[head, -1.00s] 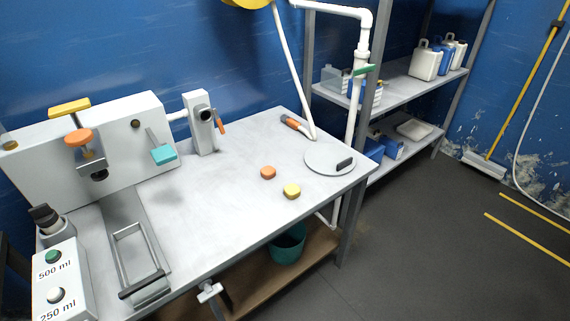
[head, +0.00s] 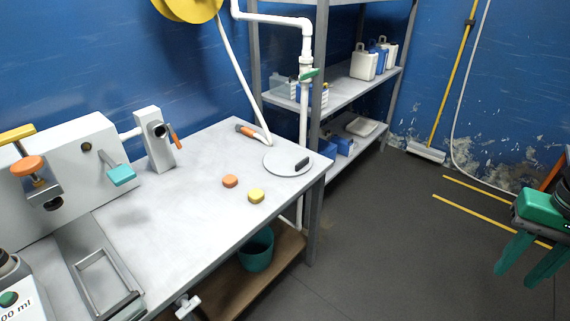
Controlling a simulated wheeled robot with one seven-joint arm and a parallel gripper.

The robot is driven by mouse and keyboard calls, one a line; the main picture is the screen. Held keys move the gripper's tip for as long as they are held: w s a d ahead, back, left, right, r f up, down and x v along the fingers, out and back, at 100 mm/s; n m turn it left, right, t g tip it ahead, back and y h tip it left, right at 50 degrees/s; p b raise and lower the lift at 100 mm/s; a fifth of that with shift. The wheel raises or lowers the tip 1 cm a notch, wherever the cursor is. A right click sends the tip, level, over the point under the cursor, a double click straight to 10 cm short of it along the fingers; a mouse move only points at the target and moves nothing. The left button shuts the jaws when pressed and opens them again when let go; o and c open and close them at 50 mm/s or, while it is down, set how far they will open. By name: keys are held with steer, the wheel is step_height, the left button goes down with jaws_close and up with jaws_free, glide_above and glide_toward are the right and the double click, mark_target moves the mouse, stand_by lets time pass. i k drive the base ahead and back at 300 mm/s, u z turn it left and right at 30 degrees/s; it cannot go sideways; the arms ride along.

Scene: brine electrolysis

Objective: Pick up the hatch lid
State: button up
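The hatch lid (head: 280,163), a flat round light-grey disc with a dark bar handle (head: 302,164), lies on the right end of the workbench (head: 190,215), near its corner. My gripper (head: 518,276) shows at the right edge of the head view, with green fingers pointing down over the floor. Its fingers are apart with nothing seen between them. It is well to the right of the bench and of the lid, not touching either.
An orange puck (head: 230,181) and a yellow puck (head: 256,196) lie left of the lid. An orange-handled hose tool (head: 250,131) lies behind it. A shelf rack (head: 340,100) and white pipe (head: 304,120) stand close behind the bench. The floor (head: 400,240) between bench and gripper is clear.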

mark_target(283, 162)
steer(key=i, duration=1)
steer(key=z, duration=0.05)
